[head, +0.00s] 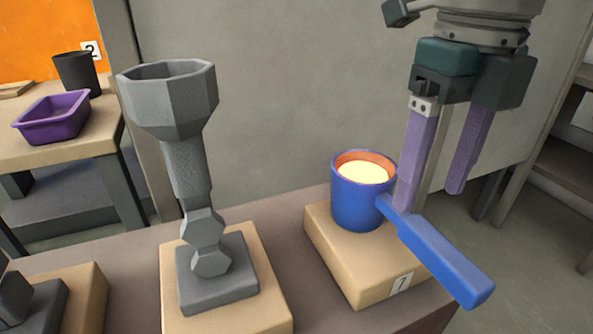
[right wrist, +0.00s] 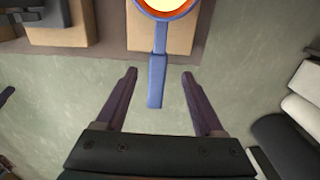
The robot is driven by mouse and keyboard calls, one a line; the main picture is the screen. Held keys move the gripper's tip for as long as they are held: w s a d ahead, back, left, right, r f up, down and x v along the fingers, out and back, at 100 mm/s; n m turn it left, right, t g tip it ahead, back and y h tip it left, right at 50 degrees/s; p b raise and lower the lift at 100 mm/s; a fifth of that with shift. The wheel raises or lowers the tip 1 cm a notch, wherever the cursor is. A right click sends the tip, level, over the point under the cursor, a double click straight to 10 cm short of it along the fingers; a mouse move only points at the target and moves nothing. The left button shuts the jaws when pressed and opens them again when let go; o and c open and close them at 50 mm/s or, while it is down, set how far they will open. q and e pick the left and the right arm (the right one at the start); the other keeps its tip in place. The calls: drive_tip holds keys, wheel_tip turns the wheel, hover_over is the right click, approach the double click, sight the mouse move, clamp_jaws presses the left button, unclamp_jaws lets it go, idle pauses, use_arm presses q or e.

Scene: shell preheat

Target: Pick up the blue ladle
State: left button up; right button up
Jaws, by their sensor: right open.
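The blue ladle (head: 358,206) stands upright on a wooden block marked 7 (head: 345,266). Its cup has an orange inside and a pale yellow glowing fill. Its thick blue handle (head: 440,257) points toward the front right, past the block's edge. My right gripper (head: 430,200), with purple fingers, is open and empty, above and behind the handle in the head view. In the right wrist view the handle (right wrist: 156,80) points toward the gap between the open fingertips (right wrist: 160,73), and the cup (right wrist: 165,8) is cut off at the top edge. My left gripper is not in view.
A grey octagonal cup on a stem (head: 209,262) stands on a wooden block left of the ladle. Another block (head: 90,290) is at the lower left. A back-left table holds a purple tray (head: 52,117) and a dark cup (head: 77,72). The floor right of the ladle is clear.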

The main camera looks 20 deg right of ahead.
sight(405, 240)
wheel_tip(405, 240, down, 5)
drive_tip(key=shift+r+b, duration=0.2)
drive_tip(key=shift+b, duration=0.7)
drive_tip(key=f+b, duration=0.2)
drive_tip(key=f, duration=0.3)
drive_tip(key=shift+w+a+b, duration=0.15)
drive_tip(key=shift+w+b, duration=0.25)
clamp_jaws()
